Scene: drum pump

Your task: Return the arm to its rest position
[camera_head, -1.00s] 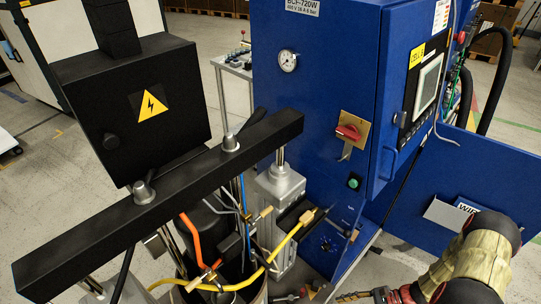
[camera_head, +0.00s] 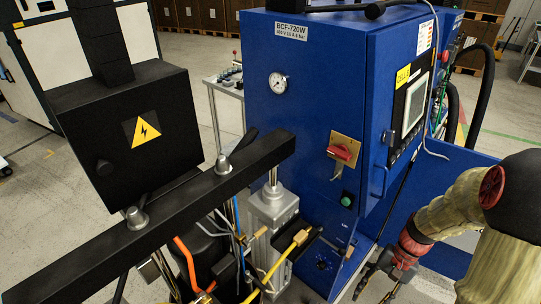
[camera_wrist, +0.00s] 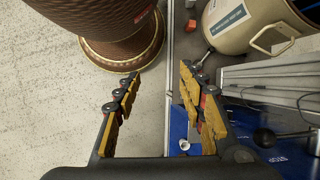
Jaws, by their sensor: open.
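My gripper (camera_head: 376,284) is at the lower right in the head view, below and in front of the blue cabinet. My arm, in a pale cover with red and black joints, comes in from the right edge and bends down to it. In the wrist view my gripper (camera_wrist: 158,78) has its two yellow-padded fingers spread apart, with nothing between them. Bare floor and a dark base edge show beyond the fingers.
A black crossbeam (camera_head: 170,215) stands left. The wrist view shows a brown ribbed drum (camera_wrist: 100,25) and a beige container (camera_wrist: 245,25) close beyond the fingers.

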